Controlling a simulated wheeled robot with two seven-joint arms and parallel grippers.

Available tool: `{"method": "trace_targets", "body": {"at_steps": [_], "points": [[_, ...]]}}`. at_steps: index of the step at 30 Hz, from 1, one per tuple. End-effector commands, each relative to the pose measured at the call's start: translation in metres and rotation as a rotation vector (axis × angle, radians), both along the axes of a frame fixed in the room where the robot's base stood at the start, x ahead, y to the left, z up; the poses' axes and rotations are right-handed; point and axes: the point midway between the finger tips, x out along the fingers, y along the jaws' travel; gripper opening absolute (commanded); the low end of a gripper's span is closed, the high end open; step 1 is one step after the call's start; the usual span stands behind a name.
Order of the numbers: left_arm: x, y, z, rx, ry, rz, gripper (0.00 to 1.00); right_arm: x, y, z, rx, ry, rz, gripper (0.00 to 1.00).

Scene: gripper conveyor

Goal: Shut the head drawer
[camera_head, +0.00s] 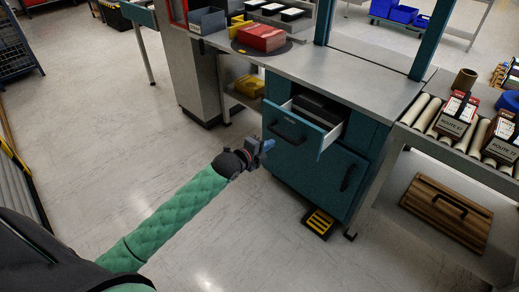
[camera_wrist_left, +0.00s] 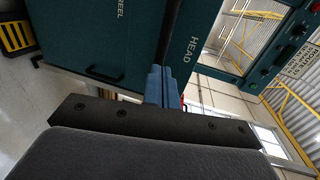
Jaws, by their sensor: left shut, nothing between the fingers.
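The head drawer (camera_head: 296,138) is teal with a black bar handle and stands pulled out of the teal cabinet under the grey counter. A dark object (camera_head: 317,109) lies inside it. My left gripper (camera_head: 268,146) is shut and empty, just in front of the drawer's lower left front. In the left wrist view, the blue fingers (camera_wrist_left: 159,86) point at the drawer front (camera_wrist_left: 190,25), marked HEAD, close to its black handle (camera_wrist_left: 169,32). I cannot tell whether they touch. My right gripper is not in view.
Below the drawer is a closed cabinet door (camera_head: 312,178) with a black handle. A yellow-striped step (camera_head: 319,222) sits on the floor by the cabinet. A roller conveyor (camera_head: 455,130) with route boxes is at right.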

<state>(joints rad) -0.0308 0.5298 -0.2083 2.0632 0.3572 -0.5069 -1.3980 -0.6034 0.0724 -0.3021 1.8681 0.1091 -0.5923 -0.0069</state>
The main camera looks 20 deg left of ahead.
Motion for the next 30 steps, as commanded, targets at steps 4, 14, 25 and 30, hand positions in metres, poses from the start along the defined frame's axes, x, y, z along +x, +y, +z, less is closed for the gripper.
{"method": "trace_targets", "body": {"at_steps": [4, 14, 25, 30], "points": [[0.021, -0.008, -0.003, -0.003, -0.001, 0.002, 0.00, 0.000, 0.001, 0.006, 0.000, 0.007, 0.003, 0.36], [0.043, -0.015, -0.009, -0.001, -0.001, 0.000, 0.00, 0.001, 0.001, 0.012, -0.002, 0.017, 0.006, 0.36], [0.044, -0.015, -0.009, 0.000, 0.000, 0.000, 0.00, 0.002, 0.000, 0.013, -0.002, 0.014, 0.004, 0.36], [0.050, -0.018, -0.009, -0.001, 0.000, 0.000, 0.00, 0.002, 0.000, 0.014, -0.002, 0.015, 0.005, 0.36]]}}
